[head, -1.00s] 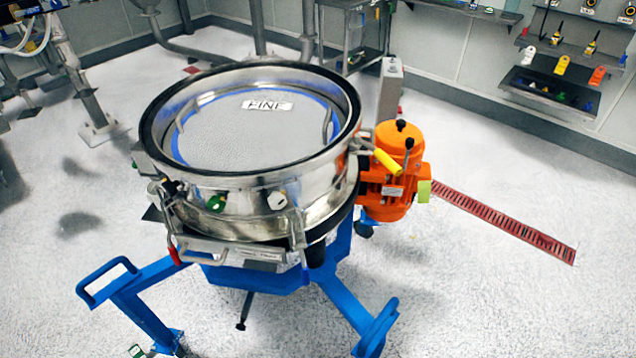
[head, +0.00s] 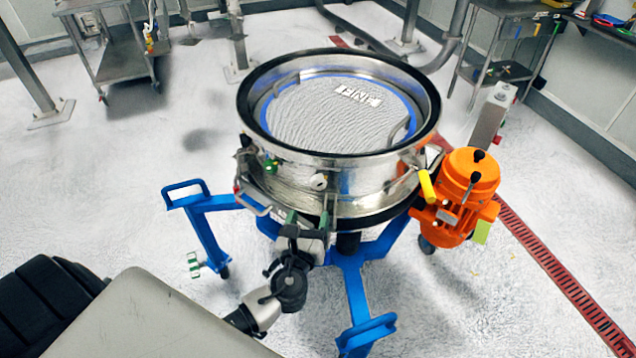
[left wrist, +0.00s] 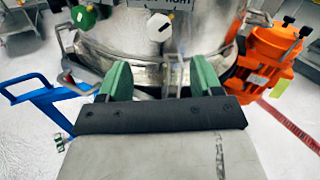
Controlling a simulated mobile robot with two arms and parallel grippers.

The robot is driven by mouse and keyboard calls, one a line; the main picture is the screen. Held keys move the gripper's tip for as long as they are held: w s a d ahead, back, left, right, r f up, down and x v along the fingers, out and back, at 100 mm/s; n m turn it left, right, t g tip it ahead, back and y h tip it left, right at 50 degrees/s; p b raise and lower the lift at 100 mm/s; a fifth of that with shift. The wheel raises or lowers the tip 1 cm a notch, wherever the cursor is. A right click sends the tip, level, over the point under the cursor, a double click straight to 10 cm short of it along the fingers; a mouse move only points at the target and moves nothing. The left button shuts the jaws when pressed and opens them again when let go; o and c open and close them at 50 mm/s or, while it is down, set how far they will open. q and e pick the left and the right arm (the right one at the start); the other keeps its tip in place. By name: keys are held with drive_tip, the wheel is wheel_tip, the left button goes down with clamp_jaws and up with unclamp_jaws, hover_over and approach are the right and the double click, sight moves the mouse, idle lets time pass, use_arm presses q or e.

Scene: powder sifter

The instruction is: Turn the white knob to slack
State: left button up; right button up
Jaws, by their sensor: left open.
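The white knob (head: 319,181) is on the front of the steel sifter drum (head: 370,190). In the left wrist view the white knob (left wrist: 159,27) is near the top centre, beyond the fingertips. My left gripper (head: 307,218) is just below the knob, with its green-tipped fingers pointing up at the drum. In the left wrist view the left gripper (left wrist: 160,78) has its fingers spread, with nothing held between them. The knob is apart from the fingers in the picture. My right gripper is out of view.
A green knob (head: 271,166) is left of the white one. A yellow handle (head: 426,185) and an orange motor (head: 462,195) are on the right. The blue frame (head: 352,285) has legs spreading outward. A red floor drain (head: 560,275) runs at the right; open floor surrounds the frame.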

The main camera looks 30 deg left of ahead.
sight(318, 187)
use_arm(q)
drive_tip(key=p+x, duration=0.1)
drive_tip(key=x, duration=0.8)
drive_tip(key=shift+p, duration=0.3)
drive_tip(key=shift+w+a+f, duration=0.1)
drive_tip(key=shift+w+a, duration=0.15)
drive_tip(key=shift+w, duration=0.45)
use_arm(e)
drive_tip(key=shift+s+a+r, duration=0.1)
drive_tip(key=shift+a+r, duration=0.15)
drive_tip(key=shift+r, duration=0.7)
use_arm(q)
drive_tip(key=shift+c, duration=0.2)
drive_tip(key=c, duration=0.9)
